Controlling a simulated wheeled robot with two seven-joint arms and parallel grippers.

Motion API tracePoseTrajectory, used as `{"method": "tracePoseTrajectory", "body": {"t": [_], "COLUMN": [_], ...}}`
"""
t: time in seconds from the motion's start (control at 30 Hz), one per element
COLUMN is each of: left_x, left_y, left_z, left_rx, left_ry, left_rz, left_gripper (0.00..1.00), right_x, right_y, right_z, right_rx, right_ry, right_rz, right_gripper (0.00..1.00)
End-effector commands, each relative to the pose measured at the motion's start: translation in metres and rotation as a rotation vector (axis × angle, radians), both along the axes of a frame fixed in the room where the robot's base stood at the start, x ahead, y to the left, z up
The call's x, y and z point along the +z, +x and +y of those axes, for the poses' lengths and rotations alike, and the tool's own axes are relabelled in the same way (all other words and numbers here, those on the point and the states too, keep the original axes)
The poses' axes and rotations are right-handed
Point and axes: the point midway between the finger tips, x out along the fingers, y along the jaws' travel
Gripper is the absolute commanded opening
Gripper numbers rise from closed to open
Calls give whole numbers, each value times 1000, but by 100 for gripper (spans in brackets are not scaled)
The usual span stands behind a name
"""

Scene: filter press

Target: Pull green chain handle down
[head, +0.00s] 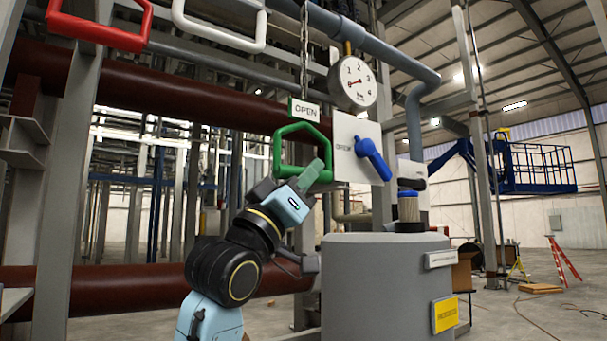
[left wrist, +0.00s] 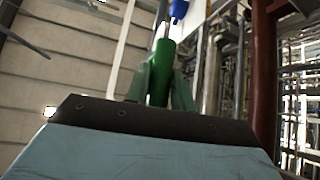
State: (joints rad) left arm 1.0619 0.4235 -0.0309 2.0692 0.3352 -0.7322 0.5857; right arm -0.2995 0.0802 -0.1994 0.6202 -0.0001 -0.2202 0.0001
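The green chain handle (head: 281,152) is a closed five-sided loop hanging from a chain (head: 304,50), with an "OPEN" tag (head: 304,110) above it. My left gripper (head: 318,172) is at the lower right part of the loop. In the left wrist view, the green bar of the handle (left wrist: 161,72) runs between the two fingers of my left gripper (left wrist: 160,88), which lie close on both sides of it and appear shut on it. The fingers hide part of the bar in the head view. My right gripper is not in view.
A red handle (head: 98,32) and a white handle (head: 218,36) hang at upper left. A pressure gauge (head: 352,82) and a blue lever (head: 373,158) on a white plate are right of the green handle. A grey tank (head: 370,280) stands below right.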

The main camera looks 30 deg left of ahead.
Motion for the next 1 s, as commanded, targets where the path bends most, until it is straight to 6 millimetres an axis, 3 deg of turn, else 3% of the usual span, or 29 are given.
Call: {"method": "tracePoseTrajectory", "body": {"t": [0.03,0.13,0.47,0.67,1.0], "left_x": [-3,-2,-2,-25,-77], "left_y": [2,1,-3,-23,-76], "left_z": [-1,0,1,6,16], "left_rx": [-1,-1,1,3,2], "left_ry": [1,0,-1,0,1], "left_rz": [6,2,-4,-5,-2], "left_gripper": [31,43,43,43,43], "right_x": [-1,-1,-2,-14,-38], "right_y": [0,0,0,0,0], "right_z": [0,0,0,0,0], "right_rx": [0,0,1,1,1], "right_ry": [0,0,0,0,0], "right_rz": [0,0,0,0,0], "right_gripper": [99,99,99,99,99]}}
